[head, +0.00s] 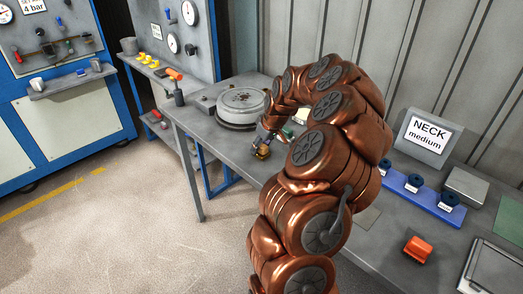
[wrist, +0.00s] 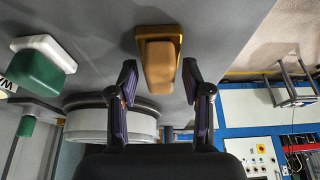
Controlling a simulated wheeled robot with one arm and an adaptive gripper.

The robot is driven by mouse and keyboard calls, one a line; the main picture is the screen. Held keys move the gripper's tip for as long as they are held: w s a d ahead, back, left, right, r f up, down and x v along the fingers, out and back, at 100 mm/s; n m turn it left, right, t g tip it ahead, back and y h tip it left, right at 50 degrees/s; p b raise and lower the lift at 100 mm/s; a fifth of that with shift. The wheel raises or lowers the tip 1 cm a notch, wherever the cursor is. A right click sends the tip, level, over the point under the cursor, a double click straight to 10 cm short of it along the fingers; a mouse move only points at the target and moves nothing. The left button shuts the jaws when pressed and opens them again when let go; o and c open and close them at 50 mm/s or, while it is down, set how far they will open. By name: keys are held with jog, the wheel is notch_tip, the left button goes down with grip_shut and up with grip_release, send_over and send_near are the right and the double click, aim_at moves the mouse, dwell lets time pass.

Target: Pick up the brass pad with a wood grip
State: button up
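The brass pad (wrist: 142,35) with its wood grip (wrist: 160,64) sits on the grey table, at the top middle of the wrist view. In the head view the brass pad (head: 262,153) is a small golden-brown thing near the table's front edge. My gripper (wrist: 160,82) is open, with its two dark fingers on either side of the grip's near end. Gaps show between the fingers and the wood, and nothing is held. In the head view my gripper (head: 267,135) is just beyond the pad, partly hidden by my arm.
A white pad with a green grip (wrist: 40,70) stands left of the brass pad in the wrist view, with another green grip (wrist: 24,128) near it. A round grey drum (head: 241,105) stands behind. An orange-handled pad (head: 418,248) and a blue rack (head: 425,196) are right of my arm.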

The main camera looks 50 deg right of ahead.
grip_shut()
jog(key=shift+r, duration=0.1)
dwell(0.3)
jog(key=shift+r+b, duration=0.9)
jog(key=shift+r, duration=0.6)
jog(key=shift+s+a+r, duration=0.15)
jog(key=s+a+r+b, duration=0.1)
jog(key=s+a+b, duration=0.4)
jog(key=s+a, duration=0.5)
jog(key=shift+s+a+r, duration=0.25)
jog(key=shift+s+a, duration=0.1)
jog(key=shift+a, duration=0.3)
